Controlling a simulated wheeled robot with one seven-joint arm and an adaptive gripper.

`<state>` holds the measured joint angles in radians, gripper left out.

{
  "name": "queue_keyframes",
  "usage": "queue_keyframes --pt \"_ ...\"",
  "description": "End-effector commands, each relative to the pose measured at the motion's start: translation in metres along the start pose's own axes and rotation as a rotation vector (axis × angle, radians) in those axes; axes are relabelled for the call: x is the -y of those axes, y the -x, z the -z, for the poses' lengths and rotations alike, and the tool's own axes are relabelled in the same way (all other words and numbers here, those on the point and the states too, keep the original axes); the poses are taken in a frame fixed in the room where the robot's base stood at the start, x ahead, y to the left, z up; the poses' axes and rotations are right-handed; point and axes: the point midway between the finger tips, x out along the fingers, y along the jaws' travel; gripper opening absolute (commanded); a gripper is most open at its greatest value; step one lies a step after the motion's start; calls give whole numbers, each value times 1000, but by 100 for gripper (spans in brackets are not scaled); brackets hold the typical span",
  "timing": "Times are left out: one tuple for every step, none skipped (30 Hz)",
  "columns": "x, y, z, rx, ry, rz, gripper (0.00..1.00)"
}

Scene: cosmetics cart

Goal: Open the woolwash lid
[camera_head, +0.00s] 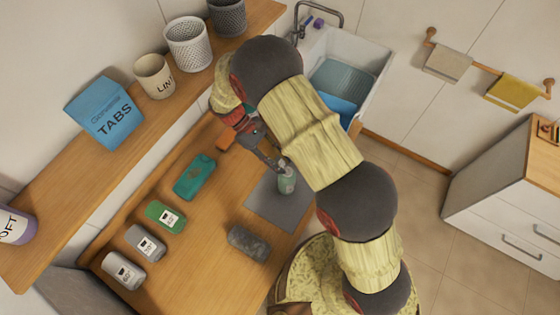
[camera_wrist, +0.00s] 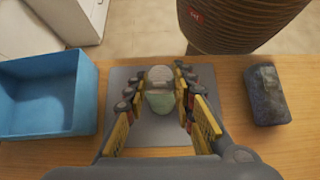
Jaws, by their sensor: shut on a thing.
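A small pale green bottle (camera_head: 287,182), which I take to be the woolwash, stands on a grey mat (camera_head: 262,204) on the wooden counter. Its label cannot be read. In the wrist view the bottle (camera_wrist: 160,101) sits between my fingers, with its pale lid (camera_wrist: 159,75) at the top. My gripper (camera_head: 281,167) reaches down to the bottle's top from the upper left in the head view. In the wrist view my gripper (camera_wrist: 159,80) is shut on the lid, a finger on each side. The fingers partly hide the lid's edges, and I cannot see it raised off the bottle.
A dark grey block (camera_head: 248,243) lies beside the mat. A teal item (camera_head: 195,177), a green item (camera_head: 165,217) and grey ones line the counter's left. A blue bin (camera_wrist: 42,92) is left in the wrist view. A shelf (camera_head: 190,75) runs along the wall.

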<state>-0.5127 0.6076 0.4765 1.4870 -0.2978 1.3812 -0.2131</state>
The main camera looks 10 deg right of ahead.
Motion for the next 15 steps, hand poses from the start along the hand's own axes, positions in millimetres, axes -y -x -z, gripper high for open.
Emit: queue_keyframes --pt "0 -2 0 2 1 1 0" --pt "0 -2 0 2 1 1 0" --pt "0 -2 0 2 1 1 0" --pt "0 -2 0 2 1 1 0" --pt "0 -2 0 2 1 1 26" --pt "0 -2 0 2 1 1 28" --pt "0 -2 0 2 1 1 30" --pt "0 -2 0 1 1 1 32" --pt "0 -2 0 1 1 1 34" --pt "0 -2 0 1 1 1 36" --pt "0 -2 0 1 1 1 36" --pt "0 -2 0 1 1 1 36" --pt "0 -1 0 0 1 1 36" --pt "0 -1 0 0 1 1 36" --pt "0 -1 0 0 1 1 36"
